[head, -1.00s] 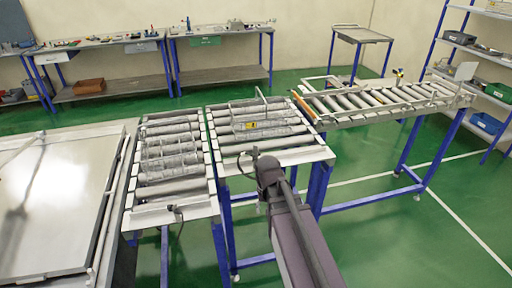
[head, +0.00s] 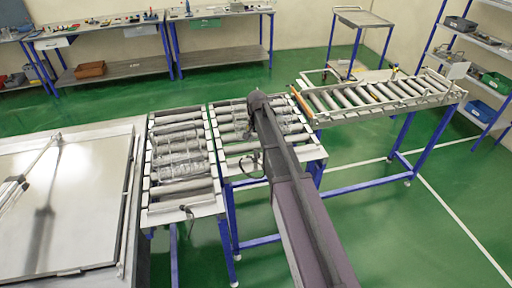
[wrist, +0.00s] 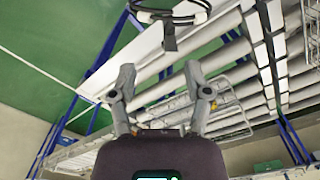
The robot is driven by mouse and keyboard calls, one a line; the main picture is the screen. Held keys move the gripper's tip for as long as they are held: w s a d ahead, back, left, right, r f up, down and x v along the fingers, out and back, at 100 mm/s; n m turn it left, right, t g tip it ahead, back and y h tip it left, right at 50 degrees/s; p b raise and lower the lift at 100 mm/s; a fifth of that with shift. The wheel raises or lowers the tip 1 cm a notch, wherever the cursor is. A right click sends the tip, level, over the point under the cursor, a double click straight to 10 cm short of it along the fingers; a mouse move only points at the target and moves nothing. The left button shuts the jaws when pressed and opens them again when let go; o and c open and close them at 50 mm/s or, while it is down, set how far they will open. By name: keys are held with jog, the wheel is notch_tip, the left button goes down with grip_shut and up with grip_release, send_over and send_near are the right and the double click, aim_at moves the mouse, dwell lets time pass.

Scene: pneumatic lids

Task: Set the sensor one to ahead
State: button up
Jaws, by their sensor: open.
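In the wrist view a small dark sensor-like part (wrist: 170,38) with a looped cable sits at the pale end plate of a roller conveyor. I cannot read which way it is set. My gripper (wrist: 160,76) is open and empty, with its two fingers apart below that part in the picture, not touching it. In the head view a similar dark part (head: 187,211) sits on the front plate of the left roller conveyor. A dark cable loop (head: 243,165) shows at the middle conveyor's front, beside my arm. The gripper is hidden there. No label tells which is sensor one.
The left conveyor (head: 180,188) and middle conveyor (head: 232,148) carry wire baskets. A third conveyor (head: 375,97) stands at the right. A large metal-lidded box (head: 75,200) is at the left. Green floor is free at the right front.

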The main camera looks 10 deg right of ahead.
aim_at(256, 157)
jog(key=w+r, duration=0.1)
jog(key=w+r+p, duration=0.1)
jog(key=w, duration=0.1)
jog(key=shift+d+r+m, duration=0.15)
jog(key=shift+r+m, duration=0.15)
jog(key=shift+m, duration=0.1)
jog(key=shift+f, duration=0.2)
notch_tip(256, 157, down, 14)
jog(key=b, duration=1.3)
jog(key=shift+r, duration=0.25)
jog(key=shift+s, duration=0.1)
grip_shut()
